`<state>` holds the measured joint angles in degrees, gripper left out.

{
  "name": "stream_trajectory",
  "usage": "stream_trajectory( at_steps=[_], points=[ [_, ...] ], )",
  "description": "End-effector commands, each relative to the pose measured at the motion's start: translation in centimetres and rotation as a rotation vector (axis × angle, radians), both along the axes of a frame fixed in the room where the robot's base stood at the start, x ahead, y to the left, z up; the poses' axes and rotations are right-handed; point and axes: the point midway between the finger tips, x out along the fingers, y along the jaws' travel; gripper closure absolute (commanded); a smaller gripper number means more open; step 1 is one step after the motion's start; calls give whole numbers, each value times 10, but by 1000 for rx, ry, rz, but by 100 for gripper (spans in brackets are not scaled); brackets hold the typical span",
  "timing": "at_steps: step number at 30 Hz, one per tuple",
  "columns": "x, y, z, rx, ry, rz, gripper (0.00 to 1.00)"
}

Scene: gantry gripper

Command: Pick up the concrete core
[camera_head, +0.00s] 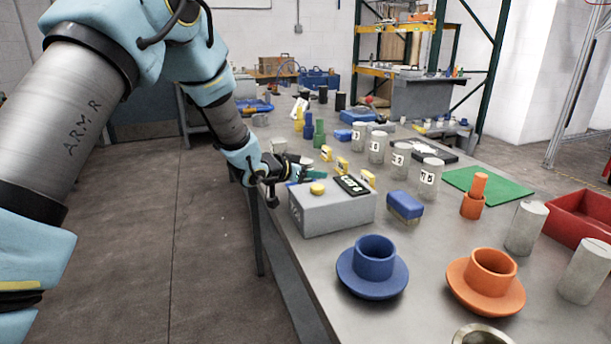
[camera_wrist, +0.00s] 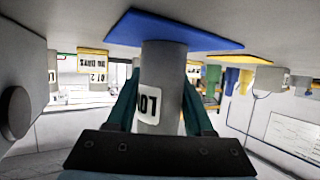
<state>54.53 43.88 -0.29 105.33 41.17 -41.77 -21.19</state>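In the wrist view, which shows the scene upside down, a grey concrete core (camera_wrist: 163,68) stands on a blue pad. Its white label with dark letters is partly cut off by my gripper. My gripper (camera_wrist: 162,85) has its teal fingers on either side of the core; whether both touch it, I cannot tell. In the head view, my gripper (camera_head: 303,175) is low over the table's left edge, behind a grey box, and the core at its fingers is not clear there. Several labelled concrete cores (camera_head: 430,178) stand in a row to its right.
The grey box (camera_head: 330,217) with a yellow button is just in front of my gripper. Blue (camera_head: 372,284) and orange (camera_head: 486,296) flanged parts stand nearer. A green mat (camera_head: 505,189) and a red bin (camera_head: 577,232) are at right. Small yellow signs (camera_head: 342,163) stand close by.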

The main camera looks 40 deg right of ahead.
Motion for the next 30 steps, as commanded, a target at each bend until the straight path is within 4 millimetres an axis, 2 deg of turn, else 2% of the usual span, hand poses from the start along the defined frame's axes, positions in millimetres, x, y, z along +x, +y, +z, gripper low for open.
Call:
stream_trajectory(
  at_steps=[2, 13, 26, 30],
  points=[
    [0, 0, 0, 0, 0, 0, 58],
    [0, 0, 0, 0, 0, 0, 100],
    [0, 0, 2, -2, 0, 0, 100],
    [0, -1, 14, -4, -1, 0, 100]
  ],
)
